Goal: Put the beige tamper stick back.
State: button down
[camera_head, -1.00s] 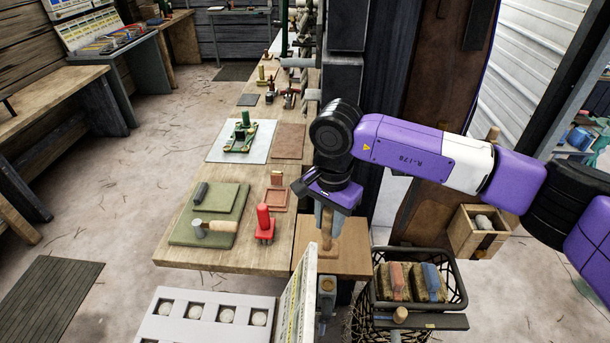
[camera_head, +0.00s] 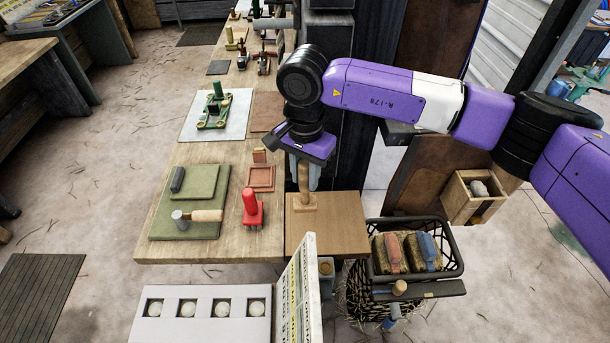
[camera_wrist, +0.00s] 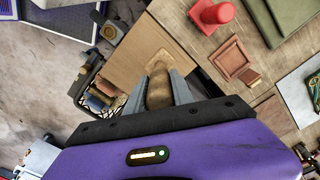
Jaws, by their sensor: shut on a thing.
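My gripper (camera_head: 303,180) is shut on the beige tamper stick (camera_head: 304,196), a turned wooden handle with a flat square foot. The stick is upright, foot down, over the back left part of a light wooden board (camera_head: 340,232). I cannot tell whether the foot touches the board. In the wrist view the handle (camera_wrist: 158,86) sits between both grey fingers of my gripper (camera_wrist: 157,92), and its foot lies over the same board (camera_wrist: 140,50). The upper handle is hidden by my gripper.
Left of the stick are a red-handled block (camera_head: 252,212), a square reddish frame (camera_head: 261,178) and a green mat (camera_head: 165,232) with a hammer (camera_head: 203,216). A black basket (camera_head: 458,262) with brushes stands to the right. An upright printed panel (camera_head: 302,295) stands in front.

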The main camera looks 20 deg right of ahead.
aim_at(305, 163)
jog(key=shift+f+b, duration=2.35)
jog(key=shift+f, duration=0.7)
jog(key=shift+f+b, duration=0.5)
jog(key=c, duration=1)
grip_release()
notch_tip(305, 163, up, 8)
jog(key=shift+f+b, duration=0.15)
jog(key=shift+b, duration=0.55)
jog(key=shift+r+p, duration=1)
jog(key=shift+r, duration=1.3)
